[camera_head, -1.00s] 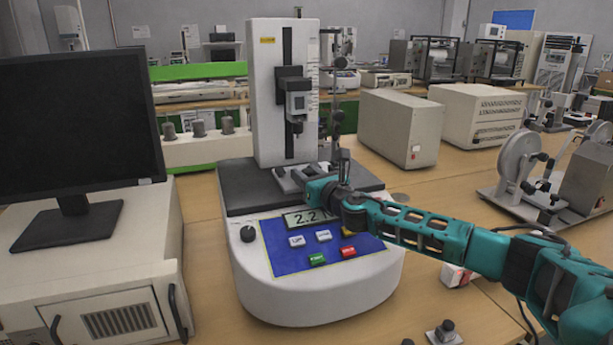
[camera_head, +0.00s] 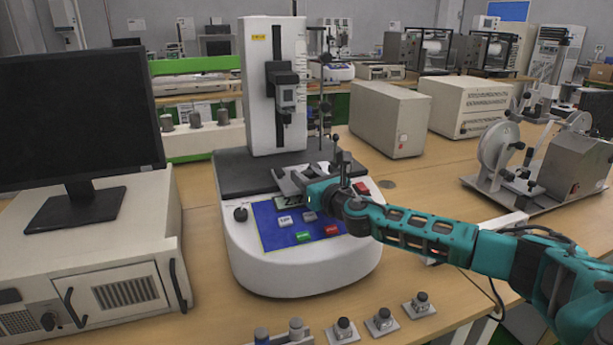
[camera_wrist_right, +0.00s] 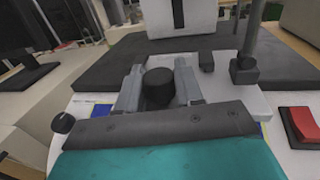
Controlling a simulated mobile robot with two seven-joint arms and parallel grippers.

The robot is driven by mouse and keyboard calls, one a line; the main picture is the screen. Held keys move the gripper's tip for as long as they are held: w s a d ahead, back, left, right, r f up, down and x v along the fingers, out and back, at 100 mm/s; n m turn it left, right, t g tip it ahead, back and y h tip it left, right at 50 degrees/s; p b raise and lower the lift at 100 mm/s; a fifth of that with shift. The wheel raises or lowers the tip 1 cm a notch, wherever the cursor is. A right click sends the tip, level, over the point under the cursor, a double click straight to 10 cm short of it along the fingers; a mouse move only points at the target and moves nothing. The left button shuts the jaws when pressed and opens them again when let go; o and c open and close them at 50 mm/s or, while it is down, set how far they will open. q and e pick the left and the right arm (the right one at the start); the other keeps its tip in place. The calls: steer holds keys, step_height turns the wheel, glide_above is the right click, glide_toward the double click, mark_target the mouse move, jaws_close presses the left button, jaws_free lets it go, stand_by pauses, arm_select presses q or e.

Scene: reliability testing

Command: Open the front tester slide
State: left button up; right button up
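The front tester (camera_head: 235,175) is a white machine with a black vertical rail and a dark carriage (camera_head: 282,95) on its column. Its dark base plate (camera_head: 235,172) lies above a blue button panel (camera_head: 275,232). My right gripper (camera_head: 284,180) is over the front of the plate and partly hides the display (camera_head: 290,200). In the right wrist view its two grey fingers (camera_wrist_right: 158,75) stand apart, with a black round knob (camera_wrist_right: 158,90) between them. I cannot tell whether they touch the knob. My left gripper is not in view.
A monitor (camera_head: 75,110) on a beige cabinet (camera_head: 130,235) stands at the left. A thin post (camera_head: 322,100) stands right of the column. Beige boxes (camera_head: 389,118) and a reel device (camera_head: 575,160) are at the right. Several small knobs (camera_head: 343,328) sit at the front.

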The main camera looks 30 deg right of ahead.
steer(key=shift+o, duration=1.4)
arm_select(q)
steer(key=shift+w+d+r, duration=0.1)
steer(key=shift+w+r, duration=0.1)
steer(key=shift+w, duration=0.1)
arm_select(e)
steer(key=shift+o, duration=0.5)
steer(key=shift+s, duration=0.1)
steer(key=s, duration=1.1)
steer(key=shift+s+a+b, duration=0.2)
steer(key=shift+b, duration=0.15)
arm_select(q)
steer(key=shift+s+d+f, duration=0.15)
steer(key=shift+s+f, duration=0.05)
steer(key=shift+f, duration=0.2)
arm_select(e)
steer(key=shift+s, duration=0.65)
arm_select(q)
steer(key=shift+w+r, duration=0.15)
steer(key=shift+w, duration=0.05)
